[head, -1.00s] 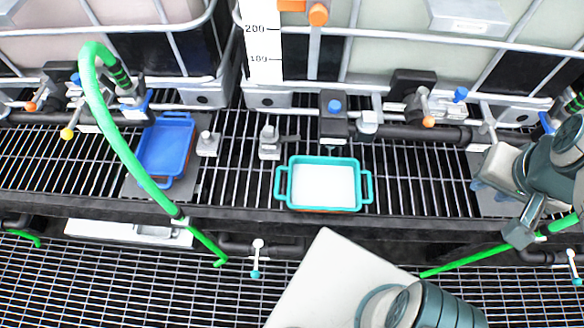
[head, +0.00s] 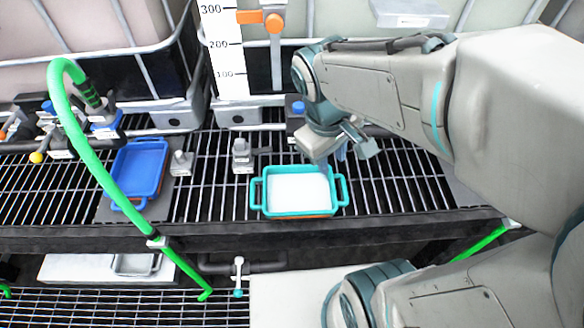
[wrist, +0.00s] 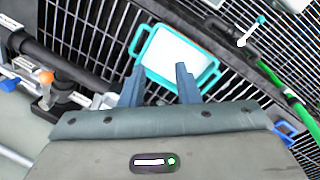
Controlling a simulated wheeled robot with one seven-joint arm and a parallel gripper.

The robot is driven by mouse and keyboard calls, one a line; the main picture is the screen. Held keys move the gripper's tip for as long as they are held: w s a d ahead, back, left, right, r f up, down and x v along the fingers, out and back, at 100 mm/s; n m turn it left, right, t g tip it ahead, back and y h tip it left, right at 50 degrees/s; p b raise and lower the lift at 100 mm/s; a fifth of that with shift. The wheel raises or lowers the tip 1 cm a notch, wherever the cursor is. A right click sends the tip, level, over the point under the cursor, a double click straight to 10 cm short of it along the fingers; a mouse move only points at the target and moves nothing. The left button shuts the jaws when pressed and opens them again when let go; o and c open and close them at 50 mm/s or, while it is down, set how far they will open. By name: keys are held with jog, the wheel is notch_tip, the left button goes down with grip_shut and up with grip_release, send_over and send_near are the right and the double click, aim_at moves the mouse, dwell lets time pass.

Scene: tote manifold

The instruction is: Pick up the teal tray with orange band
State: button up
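The teal tray (head: 299,212) sits upright on the dark grating near its front edge, with two side handles and a white inside. A thin orange strip shows low on its front side. In the wrist view the tray (wrist: 186,34) lies just beyond the fingers. My gripper (head: 338,152) hangs over the tray's back right corner in the head view, its fingertips partly hidden by its own body. In the wrist view my gripper (wrist: 160,67) is open and empty, its two fingers apart and pointing toward the tray's near side. I cannot tell whether they touch it.
A blue tray (head: 140,170) lies to the left behind a green hose (head: 100,165). Valves and pipes line the back below the large caged containers. A white measuring strip (head: 222,60) hangs behind.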

jog(key=w+a+f+n+g+h+b, duration=0.1)
jog(key=a+f+n+h+b, duration=0.15)
jog(key=a+f+n, duration=0.4)
jog(key=w+a+f+n+h+b, duration=0.2)
jog(key=a+f+n+b, duration=0.25)
jog(key=f, duration=0.25)
send_near(301, 213)
jog(key=x, duration=0.4)
jog(key=shift+w+d+f, duration=0.15)
jog(key=shift+d, duration=0.35)
jog(key=x, duration=0.2)
jog(key=b+x, duration=0.1)
jog(key=x, duration=0.1)
jog(key=shift+a+f, duration=0.3)
jog(key=shift+f, duration=0.05)
jog(key=shift+d+f, duration=0.25)
jog(key=shift+f, duration=0.15)
grip_shut()
